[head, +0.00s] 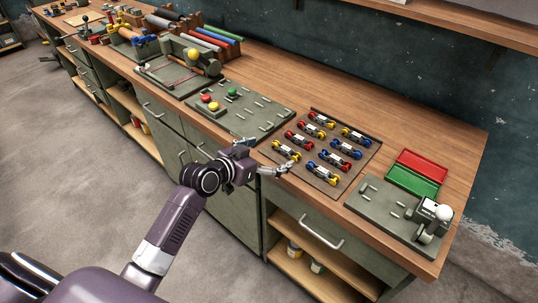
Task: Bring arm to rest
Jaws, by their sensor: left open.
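My left arm comes in from the lower left in the head view. Its gripper (262,158) is open and empty, near the front edge of the wooden workbench (455,150). The fingers are spread, one toward the back and one toward the tray of parts. The gripper appears just in front of a dark tray (353,172) that holds several small parts with red, blue and yellow ends. I cannot tell the exact height of the fingers above the bench edge. My right gripper is not in view.
Left of the tray is a grey-green panel (262,112) with red, yellow and green knobs. At the right are a red bin (422,163), a green bin (412,181) and a plate with a white-knobbed device (433,217). Cabinets with handles (322,232) stand below. The floor (75,185) at left is clear.

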